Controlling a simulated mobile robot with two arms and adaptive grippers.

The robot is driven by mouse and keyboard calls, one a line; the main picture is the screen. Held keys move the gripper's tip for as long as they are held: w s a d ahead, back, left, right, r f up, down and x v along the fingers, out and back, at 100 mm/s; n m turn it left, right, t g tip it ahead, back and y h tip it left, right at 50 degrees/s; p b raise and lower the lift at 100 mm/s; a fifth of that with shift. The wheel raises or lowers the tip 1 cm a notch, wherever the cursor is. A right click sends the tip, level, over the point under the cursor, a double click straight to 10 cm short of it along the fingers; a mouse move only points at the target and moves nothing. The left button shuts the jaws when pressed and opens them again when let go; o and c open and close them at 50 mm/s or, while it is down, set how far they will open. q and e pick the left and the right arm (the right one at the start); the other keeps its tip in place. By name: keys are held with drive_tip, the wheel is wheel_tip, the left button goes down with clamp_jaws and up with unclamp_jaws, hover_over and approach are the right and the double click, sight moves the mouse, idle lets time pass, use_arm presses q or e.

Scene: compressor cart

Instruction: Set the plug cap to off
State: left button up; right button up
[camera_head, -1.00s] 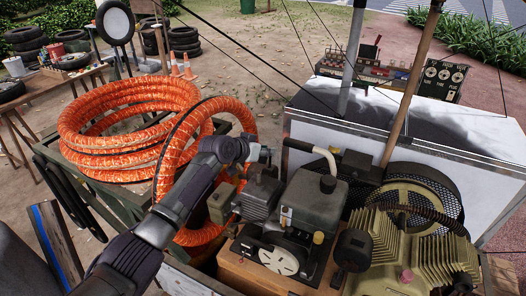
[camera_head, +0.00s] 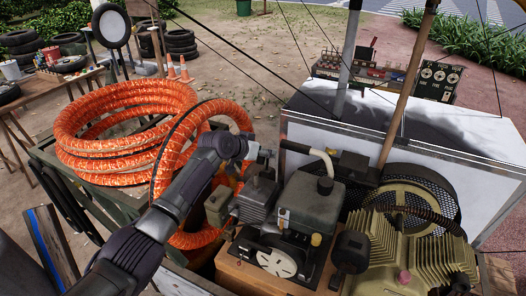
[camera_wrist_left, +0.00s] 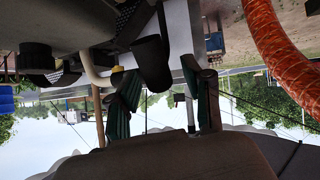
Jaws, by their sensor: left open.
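The small engine (camera_head: 308,205) sits on a wooden base on the cart, with a dark tank and a white starter disc. My left gripper (camera_head: 262,157) is just above and behind the engine's finned left part (camera_head: 257,198). In the left wrist view my gripper (camera_wrist_left: 160,76) has its two fingers spread apart. A black rounded part (camera_wrist_left: 152,62), which may be the plug cap, shows between or just beyond the fingertips. I cannot tell whether a finger touches it, or its setting. In the head view the plug cap cannot be made out. My right gripper is not in view.
A coiled orange hose (camera_head: 120,130) lies left of the engine and loops close to my left arm. A pale hose (camera_head: 324,160) curves behind the tank. A finned compressor (camera_head: 415,245) stands at the right. A white box (camera_head: 300,130) is behind.

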use_arm(q)
drive_tip(key=v, duration=1.2)
